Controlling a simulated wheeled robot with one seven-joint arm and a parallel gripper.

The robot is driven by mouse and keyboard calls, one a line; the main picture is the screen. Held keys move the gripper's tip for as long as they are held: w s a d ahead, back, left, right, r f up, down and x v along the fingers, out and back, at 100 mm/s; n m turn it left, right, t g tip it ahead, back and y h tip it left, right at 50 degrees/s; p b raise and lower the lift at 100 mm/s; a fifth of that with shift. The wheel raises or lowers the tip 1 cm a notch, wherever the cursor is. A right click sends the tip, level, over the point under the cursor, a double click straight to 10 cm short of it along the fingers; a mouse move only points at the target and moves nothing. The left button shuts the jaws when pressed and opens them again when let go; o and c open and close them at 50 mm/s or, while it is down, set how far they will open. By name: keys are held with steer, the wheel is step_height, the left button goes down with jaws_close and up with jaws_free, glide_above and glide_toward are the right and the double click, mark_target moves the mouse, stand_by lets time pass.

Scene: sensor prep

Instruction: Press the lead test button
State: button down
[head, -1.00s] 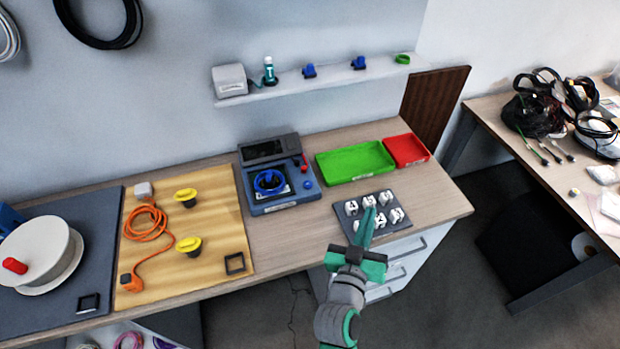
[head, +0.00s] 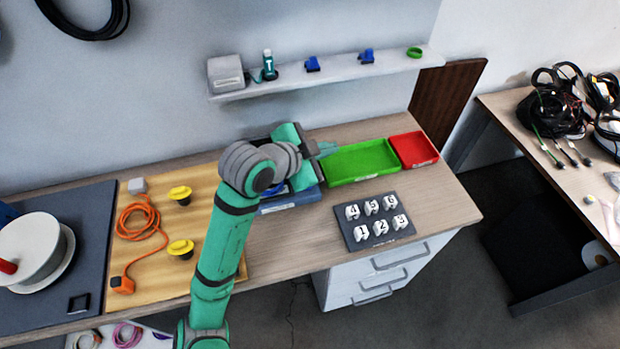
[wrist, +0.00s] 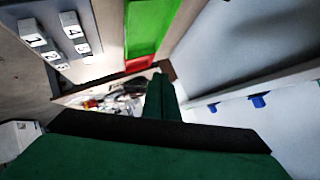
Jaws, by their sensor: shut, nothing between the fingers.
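The blue tester (head: 292,203) stands at the back of the bench, mostly covered by my arm in the head view. Only its front edge and part of its blue ring show; its screen and buttons are hidden, so I cannot make out the lead test button. My gripper (head: 328,149) is shut and empty. In the head view it appears above the right rear of the tester, pointing right toward the green tray. In the wrist view its green fingers (wrist: 160,98) are together, with nothing between them.
The green tray (head: 360,178) and red tray (head: 428,158) lie right of the tester. A dark pad (head: 350,241) with several numbered white blocks sits in front. A shelf (head: 290,84) runs along the wall above. The left bench holds an orange cable (head: 135,215) and yellow knobs.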

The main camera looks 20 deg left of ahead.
steer(key=s+a+f+m+g+y, duration=0.1)
steer(key=s+a+g, duration=0.1)
steer(key=a, duration=0.3)
steer(key=shift+s+a+f+y, duration=0.2)
steer(key=shift+f+y, duration=0.1)
steer(key=shift+f, duration=0.1)
steer(key=shift+f, duration=4.35)
steer(key=shift+d+f, duration=0.1)
steer(key=shift+f, duration=0.05)
steer(key=shift+f, duration=0.3)
steer(key=shift+f, duration=0.45)
steer(key=shift+r, duration=0.9)
